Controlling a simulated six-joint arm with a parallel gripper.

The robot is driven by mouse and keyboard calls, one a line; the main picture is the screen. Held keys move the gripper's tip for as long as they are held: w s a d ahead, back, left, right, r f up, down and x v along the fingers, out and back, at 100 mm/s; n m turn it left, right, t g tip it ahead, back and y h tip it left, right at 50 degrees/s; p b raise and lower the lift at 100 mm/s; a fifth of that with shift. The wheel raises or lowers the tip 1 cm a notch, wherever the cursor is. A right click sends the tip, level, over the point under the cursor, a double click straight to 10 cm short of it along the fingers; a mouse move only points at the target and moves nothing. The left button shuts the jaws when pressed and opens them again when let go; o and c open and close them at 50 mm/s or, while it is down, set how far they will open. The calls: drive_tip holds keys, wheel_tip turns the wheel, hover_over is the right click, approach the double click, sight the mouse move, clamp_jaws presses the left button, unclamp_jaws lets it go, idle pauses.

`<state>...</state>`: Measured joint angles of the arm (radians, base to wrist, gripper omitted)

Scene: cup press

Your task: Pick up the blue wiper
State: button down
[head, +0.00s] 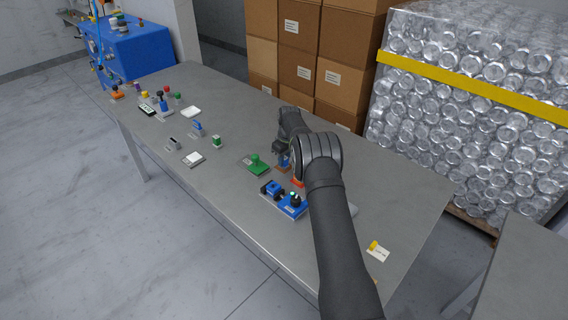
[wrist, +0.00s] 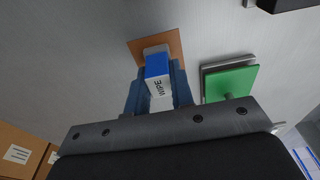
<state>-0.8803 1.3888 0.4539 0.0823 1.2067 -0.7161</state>
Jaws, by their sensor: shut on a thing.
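The blue wiper (wrist: 158,68), a small block with a blue part and a white label reading "WIPE", is between the fingers of my gripper (wrist: 157,85) in the wrist view. The gripper is shut on it. The wiper is over a brown square pad (wrist: 172,44); I cannot tell whether it touches the pad. In the head view my gripper (head: 283,158) points down at the table over the brown pad, and my arm and fingers mostly hide the wiper.
A green plate with a knob (head: 257,163) lies just left of my gripper; it also shows in the wrist view (wrist: 230,84). A blue device (head: 284,197) stands nearer the front edge. Several small items are at the table's far left. Boxes (head: 300,60) stand behind the table.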

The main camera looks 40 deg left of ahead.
drive_tip(key=shift+r, duration=0.1)
drive_tip(key=shift+r, duration=0.55)
wheel_tip(320, 180, up, 3)
drive_tip(key=shift+f, duration=0.1)
drive_tip(key=w+d+r, duration=0.4)
drive_tip(key=d+r, duration=0.3)
drive_tip(key=d, duration=0.4)
